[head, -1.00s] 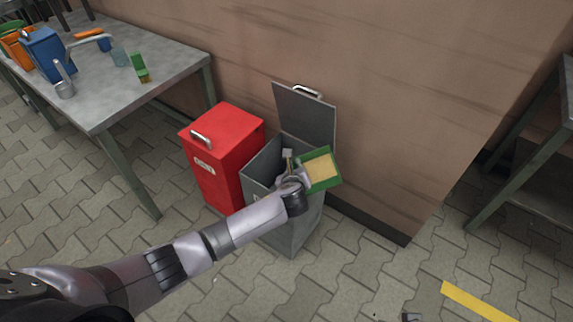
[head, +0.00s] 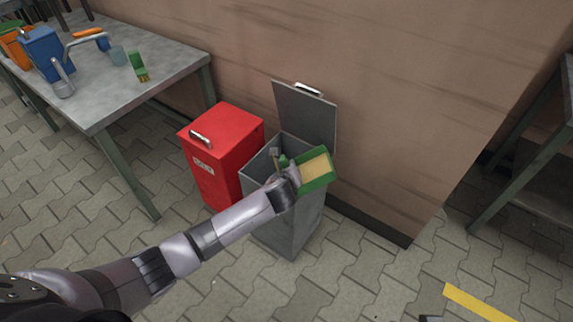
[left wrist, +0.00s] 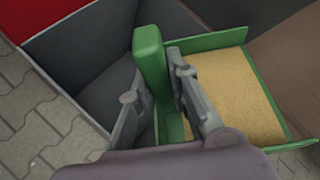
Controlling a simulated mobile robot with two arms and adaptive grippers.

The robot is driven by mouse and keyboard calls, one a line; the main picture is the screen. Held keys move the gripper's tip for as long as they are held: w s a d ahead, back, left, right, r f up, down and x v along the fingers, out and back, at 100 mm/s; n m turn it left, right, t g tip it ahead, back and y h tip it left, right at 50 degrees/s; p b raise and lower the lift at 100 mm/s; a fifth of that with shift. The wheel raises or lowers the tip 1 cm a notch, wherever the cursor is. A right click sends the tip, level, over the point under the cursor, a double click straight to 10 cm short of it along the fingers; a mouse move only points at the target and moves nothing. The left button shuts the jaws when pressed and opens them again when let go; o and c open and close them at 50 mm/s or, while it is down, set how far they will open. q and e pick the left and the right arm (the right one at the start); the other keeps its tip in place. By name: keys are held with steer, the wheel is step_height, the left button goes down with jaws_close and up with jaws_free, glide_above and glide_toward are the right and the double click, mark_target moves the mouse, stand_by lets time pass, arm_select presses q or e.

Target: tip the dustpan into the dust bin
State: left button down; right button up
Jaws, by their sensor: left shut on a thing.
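The green dustpan (head: 316,170) holds a layer of tan dust and sits over the right side of the grey dust bin (head: 292,226). The bin's lid (head: 306,116) stands open at the back. My left gripper (head: 281,165) is at the bin's mouth, shut on the dustpan's green handle. In the left wrist view the gripper's fingers (left wrist: 158,95) are on the handle of the dustpan (left wrist: 277,112), and the dust lies in its pan. The dark inside of the bin (left wrist: 85,45) shows to the left. My right gripper is not clearly visible.
A red bin (head: 222,152) with a shut lid stands left of the grey one. A metal table (head: 150,72) at upper left bears a blue container, a green brush and other items. A wall is behind the bins; paved floor lies in front.

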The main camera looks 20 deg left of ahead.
arm_select(q)
steer(key=shift+a+f, duration=0.2)
steer(key=shift+f, duration=0.05)
arm_select(e)
steer(key=shift+s+r, duration=0.1)
steer(key=shift+r, duration=0.15)
arm_select(q)
steer(key=shift+w+a+f+b, duration=0.1)
steer(key=shift+a+f+b, duration=0.15)
steer(key=shift+b, duration=0.25)
steer(key=shift+a+n+h+b, duration=0.3)
steer(key=shift+n+h+b, duration=0.2)
steer(key=shift+h, duration=0.2)
arm_select(e)
steer(key=shift+f, duration=0.4)
